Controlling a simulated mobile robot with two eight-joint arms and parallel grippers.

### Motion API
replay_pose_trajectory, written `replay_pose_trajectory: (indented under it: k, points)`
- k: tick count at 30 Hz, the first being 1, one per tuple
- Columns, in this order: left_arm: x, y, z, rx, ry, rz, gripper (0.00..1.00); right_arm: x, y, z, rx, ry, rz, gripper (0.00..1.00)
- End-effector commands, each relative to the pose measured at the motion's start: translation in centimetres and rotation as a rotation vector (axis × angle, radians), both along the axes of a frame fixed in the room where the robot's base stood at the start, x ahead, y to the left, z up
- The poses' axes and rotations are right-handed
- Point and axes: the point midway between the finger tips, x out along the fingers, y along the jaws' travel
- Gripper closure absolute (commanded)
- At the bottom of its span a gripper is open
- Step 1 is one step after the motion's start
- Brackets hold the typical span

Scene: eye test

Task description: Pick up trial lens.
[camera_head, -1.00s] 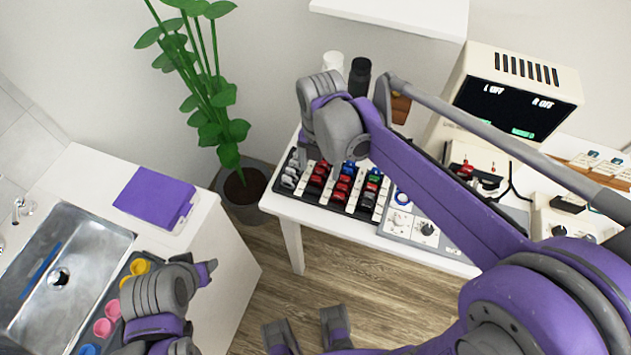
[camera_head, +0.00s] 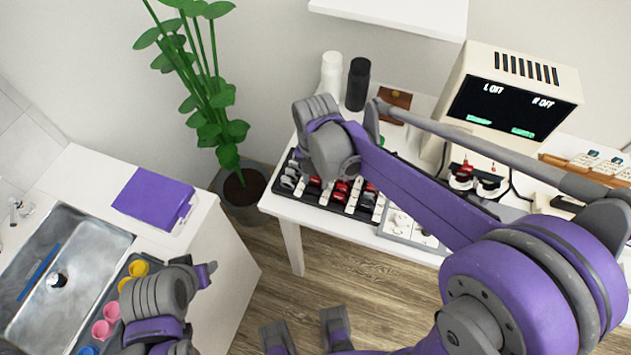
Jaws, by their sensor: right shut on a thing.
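A dark lens tray (camera_head: 326,204) lies on the white table, with rows of small trial lenses (camera_head: 341,191), some with red tabs. Others in it are covered by my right arm. My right gripper (camera_head: 332,163) is over the tray, at the end of the purple arm from the right. Its wrist mostly hides its fingers. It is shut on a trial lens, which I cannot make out. My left gripper (camera_head: 203,275) is low at the left, beside the sink counter, away from the tray; its jaws are not clear.
A white bottle (camera_head: 331,75), a black bottle (camera_head: 358,84) and a brown box (camera_head: 396,98) stand behind the tray. A monitor (camera_head: 513,102) is at the right. The sink (camera_head: 100,245) and a purple folder (camera_head: 153,198) are at the left, a potted plant (camera_head: 242,195) between.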

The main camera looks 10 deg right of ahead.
Motion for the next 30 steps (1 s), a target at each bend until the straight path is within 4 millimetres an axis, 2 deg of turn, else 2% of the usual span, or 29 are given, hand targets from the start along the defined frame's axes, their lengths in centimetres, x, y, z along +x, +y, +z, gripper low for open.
replay_pose_trajectory:
  k: [1, 3, 10, 13, 24, 30]
  points:
    - [0.0, 0.0, 0.0, 0.000, 0.000, 0.000, 0.50, 0.0, 0.0, 0.0, 0.000, 0.000, 0.000, 0.90]
    - [0.0, 0.0, 0.0, 0.000, 0.000, 0.000, 0.50, 0.0, 0.0, 0.0, 0.000, 0.000, 0.000, 1.00]
    - [0.0, 0.0, 0.0, 0.000, 0.000, 0.000, 0.50, 0.0, 0.0, 0.1, 0.000, 0.000, 0.000, 1.00]
    - [0.0, 0.0, 0.1, 0.000, 0.000, 0.000, 0.50, 0.0, 0.0, 0.8, 0.000, 0.000, 0.000, 1.00]
    - [0.2, 0.0, 0.9, 0.000, -0.003, 0.000, 0.50, 0.0, 0.0, 7.8, 0.000, 0.000, 0.000, 1.00]
    - [0.2, 0.0, 1.1, 0.000, -0.004, 0.000, 0.50, 0.2, -0.1, 9.5, 0.000, 0.000, -0.037, 1.00]
